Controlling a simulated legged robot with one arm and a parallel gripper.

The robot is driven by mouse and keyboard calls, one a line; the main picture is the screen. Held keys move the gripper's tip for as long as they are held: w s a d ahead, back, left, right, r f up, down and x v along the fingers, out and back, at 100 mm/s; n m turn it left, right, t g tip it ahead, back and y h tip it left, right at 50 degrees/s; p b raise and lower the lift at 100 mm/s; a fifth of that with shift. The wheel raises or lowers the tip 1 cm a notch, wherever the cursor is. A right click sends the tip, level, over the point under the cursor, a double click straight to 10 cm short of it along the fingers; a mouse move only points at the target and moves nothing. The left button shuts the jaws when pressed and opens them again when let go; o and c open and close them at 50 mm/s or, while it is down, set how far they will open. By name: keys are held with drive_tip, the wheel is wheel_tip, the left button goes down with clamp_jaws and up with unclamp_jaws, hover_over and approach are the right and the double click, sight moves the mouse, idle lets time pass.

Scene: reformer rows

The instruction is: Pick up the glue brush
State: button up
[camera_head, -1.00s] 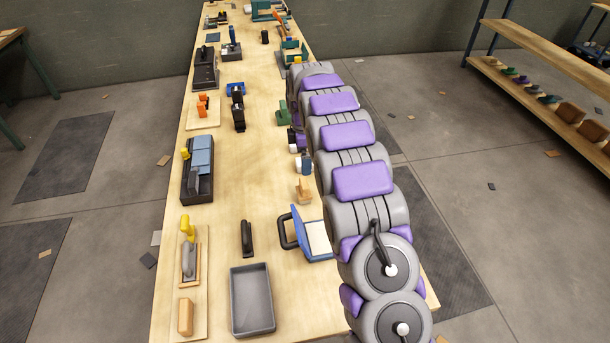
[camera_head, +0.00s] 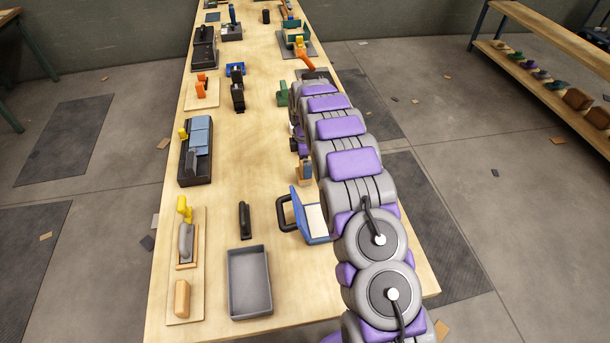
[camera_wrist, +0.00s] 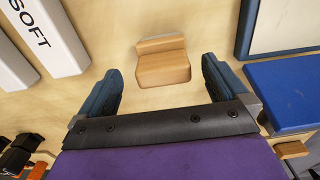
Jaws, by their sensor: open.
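A stepped light-wood piece (camera_wrist: 163,62) lies on the bench in the wrist view, ahead of my gripper (camera_wrist: 161,70) and framed by its two spread blue-grey fingers. The jaws are open with nothing held; the piece looks apart from both fingers. In the head view the wooden piece (camera_head: 304,174) stands left of my arm, behind the blue case. No bristles show on it, so I cannot tell whether it is the glue brush. I cannot single out a brush elsewhere. My arm hides part of the bench's right side.
In the wrist view, white bars marked SOFT (camera_wrist: 48,35) lie left and a blue block (camera_wrist: 285,92) sits close right. In the head view, a blue case (camera_head: 313,220), grey tray (camera_head: 249,283) and black-handled tool (camera_head: 244,220) stand nearby. Bare wood lies along the bench's middle.

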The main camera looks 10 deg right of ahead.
drive_tip(key=shift+a+f, duration=0.2)
drive_tip(key=shift+f, duration=0.3)
wheel_tip(320, 180, down, 4)
drive_tip(key=shift+s+f+b, duration=0.1)
drive_tip(key=shift+f+b, duration=0.05)
drive_tip(key=shift+b, duration=0.7)
drive_tip(key=shift+d, duration=0.1)
drive_tip(key=shift+c, duration=0.4)
drive_tip(key=c, duration=1.1)
wheel_tip(320, 180, up, 10)
drive_tip(key=shift+r+p, duration=0.1)
drive_tip(key=shift+p, duration=1.15)
